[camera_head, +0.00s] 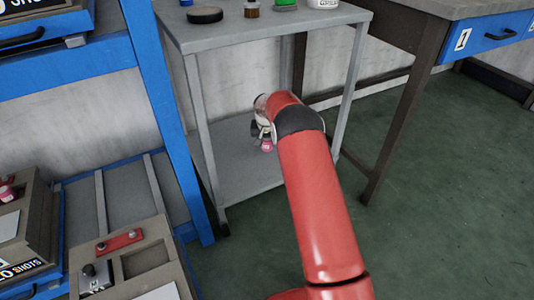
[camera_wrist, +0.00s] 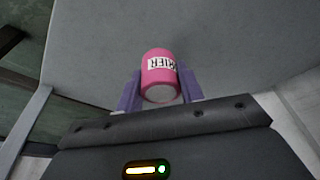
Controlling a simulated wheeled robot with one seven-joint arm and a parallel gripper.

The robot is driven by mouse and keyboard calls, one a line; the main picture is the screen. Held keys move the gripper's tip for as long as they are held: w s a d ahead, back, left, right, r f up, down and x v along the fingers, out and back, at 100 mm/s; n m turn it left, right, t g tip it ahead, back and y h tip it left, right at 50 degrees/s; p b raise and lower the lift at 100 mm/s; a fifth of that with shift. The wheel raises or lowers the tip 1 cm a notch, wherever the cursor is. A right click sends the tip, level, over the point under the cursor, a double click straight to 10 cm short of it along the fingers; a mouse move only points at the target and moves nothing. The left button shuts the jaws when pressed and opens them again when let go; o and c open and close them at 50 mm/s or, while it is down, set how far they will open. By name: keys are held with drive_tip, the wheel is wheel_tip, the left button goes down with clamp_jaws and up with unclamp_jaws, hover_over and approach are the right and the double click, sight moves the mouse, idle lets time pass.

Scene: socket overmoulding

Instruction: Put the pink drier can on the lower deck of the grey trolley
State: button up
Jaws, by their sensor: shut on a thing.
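The pink drier can (camera_wrist: 158,75), with a white label, is between the two purple-grey fingers of my gripper (camera_wrist: 158,95) in the wrist view. My gripper is shut on it. In the head view the pink can (camera_head: 267,145) shows small below my gripper (camera_head: 264,136), over the lower deck (camera_head: 232,178) of the grey trolley. The grey deck surface (camera_wrist: 215,40) fills much of the wrist view beyond the can. I cannot tell whether the can touches the deck. My red arm hides part of the trolley's right side.
The trolley's upper deck (camera_head: 250,29) holds several small items and sits above my gripper. Grey trolley legs (camera_head: 352,85) stand around the lower deck. A blue rack (camera_head: 165,110) is at the left, and a desk with a blue drawer (camera_head: 485,38) at the right. The visible lower deck is clear.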

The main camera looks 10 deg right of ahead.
sight(267, 158)
drive_tip(key=shift+f+b, duration=0.35)
drive_tip(key=shift+f, duration=2.2)
drive_tip(key=shift+f, duration=0.1)
drive_tip(key=shift+f, duration=0.15)
drive_tip(key=o, duration=1)
